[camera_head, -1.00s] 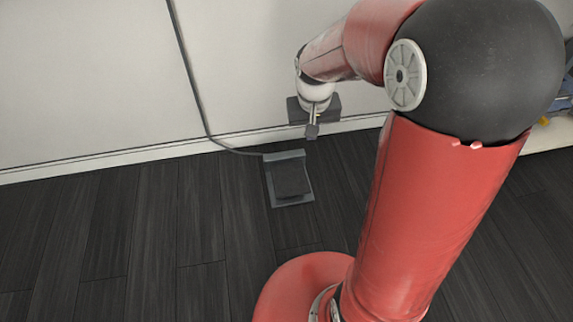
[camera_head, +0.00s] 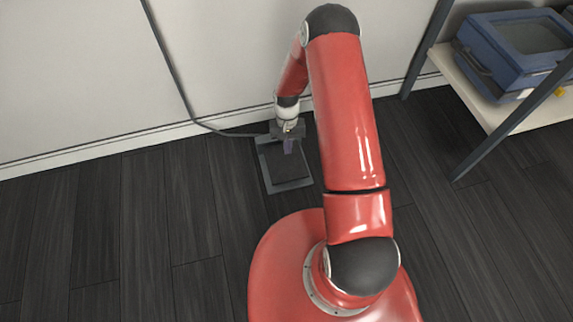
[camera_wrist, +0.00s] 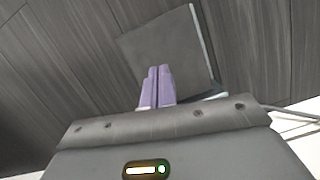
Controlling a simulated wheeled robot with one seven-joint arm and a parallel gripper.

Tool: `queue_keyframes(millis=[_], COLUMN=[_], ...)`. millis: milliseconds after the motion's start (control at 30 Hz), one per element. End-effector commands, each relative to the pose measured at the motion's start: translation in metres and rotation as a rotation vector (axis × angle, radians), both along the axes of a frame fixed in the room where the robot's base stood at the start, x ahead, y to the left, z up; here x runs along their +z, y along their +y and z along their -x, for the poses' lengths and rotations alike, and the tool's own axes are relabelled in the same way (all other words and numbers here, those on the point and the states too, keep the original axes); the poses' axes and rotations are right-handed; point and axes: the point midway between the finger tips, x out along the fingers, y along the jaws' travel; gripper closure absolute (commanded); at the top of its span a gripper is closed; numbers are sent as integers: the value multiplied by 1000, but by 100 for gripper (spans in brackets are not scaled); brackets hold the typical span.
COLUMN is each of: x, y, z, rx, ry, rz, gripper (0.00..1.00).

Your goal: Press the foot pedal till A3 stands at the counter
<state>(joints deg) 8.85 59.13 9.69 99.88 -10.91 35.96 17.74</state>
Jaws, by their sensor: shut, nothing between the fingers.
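The foot pedal (camera_head: 278,178) lies on the dark floor near the wall, a dark plate on a grey base with a cable at its far end. My gripper (camera_head: 288,147) is over the far part of the pedal, pointing down. In the wrist view its two purple fingers (camera_wrist: 157,84) are together and empty, in front of the pedal plate (camera_wrist: 180,48). I cannot tell whether the fingertips touch the plate. The rail, the counter and garment A3 are not in view.
A cable (camera_head: 173,70) runs down the white wall to the pedal. A shelf (camera_head: 478,100) with a blue case (camera_head: 510,50) stands at the right. The floor left of the pedal is clear.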

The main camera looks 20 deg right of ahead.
Motion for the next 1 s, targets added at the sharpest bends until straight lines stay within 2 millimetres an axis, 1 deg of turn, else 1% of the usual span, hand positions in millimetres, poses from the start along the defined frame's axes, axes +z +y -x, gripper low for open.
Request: queue_keyframes(millis=[67,433,567,667,1000], x=[-4,-5,-11,-19,-61], y=[0,0,1,1,3], z=[0,1,2,5,15], rx=[-2,-1,-2,-2,-1], ry=[3,4,4,5,5], rz=[-1,-1,-1,-1,-3], gripper=[100,100,100,100,100])
